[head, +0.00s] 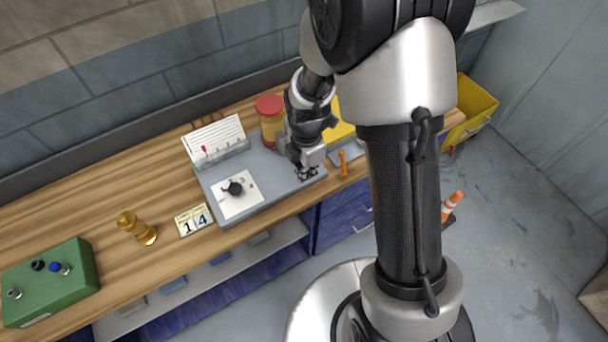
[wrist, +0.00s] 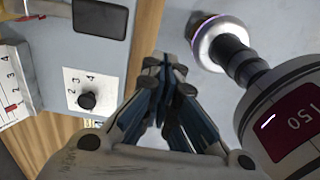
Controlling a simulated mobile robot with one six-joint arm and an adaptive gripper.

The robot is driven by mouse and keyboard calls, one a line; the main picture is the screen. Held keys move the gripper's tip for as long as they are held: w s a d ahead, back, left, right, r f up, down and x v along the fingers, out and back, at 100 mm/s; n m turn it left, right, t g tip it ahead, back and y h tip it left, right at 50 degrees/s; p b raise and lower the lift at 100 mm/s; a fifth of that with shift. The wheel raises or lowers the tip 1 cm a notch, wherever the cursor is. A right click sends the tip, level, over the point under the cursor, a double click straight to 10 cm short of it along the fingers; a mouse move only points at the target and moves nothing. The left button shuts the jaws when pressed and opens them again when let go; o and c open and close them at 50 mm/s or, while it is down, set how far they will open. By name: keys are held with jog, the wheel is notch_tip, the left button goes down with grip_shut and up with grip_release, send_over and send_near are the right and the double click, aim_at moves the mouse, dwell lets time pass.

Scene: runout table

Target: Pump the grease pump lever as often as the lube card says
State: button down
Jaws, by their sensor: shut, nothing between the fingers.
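My gripper (head: 307,173) is shut and empty, over the front right corner of a grey panel (head: 262,168) on the bench. In the wrist view its closed fingers (wrist: 165,75) lie across the bench's front edge. A small orange upright handle (head: 343,162), possibly the pump lever, stands right of my gripper, apart from it. I cannot tell what it is joined to. A white slanted card (head: 215,140) with lines and a red marker stands at the panel's back left; its numbers show in the wrist view (wrist: 10,97). I cannot tell whether it is the lube card.
A black knob (head: 236,187) sits on a numbered white plate. A red-lidded jar (head: 270,115) stands behind my gripper. Number tiles (head: 193,220) reading 1 and 4, a brass piece (head: 137,228) and a green box (head: 50,280) are left.

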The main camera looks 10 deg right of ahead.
jog(key=shift+s+d+r, duration=0.15)
jog(key=shift+s+r, duration=0.1)
jog(key=shift+r, duration=0.25)
jog(key=shift+s+d+r, duration=0.1)
jog(key=shift+s+r, duration=0.1)
jog(key=shift+r, duration=0.25)
jog(key=shift+d, duration=0.1)
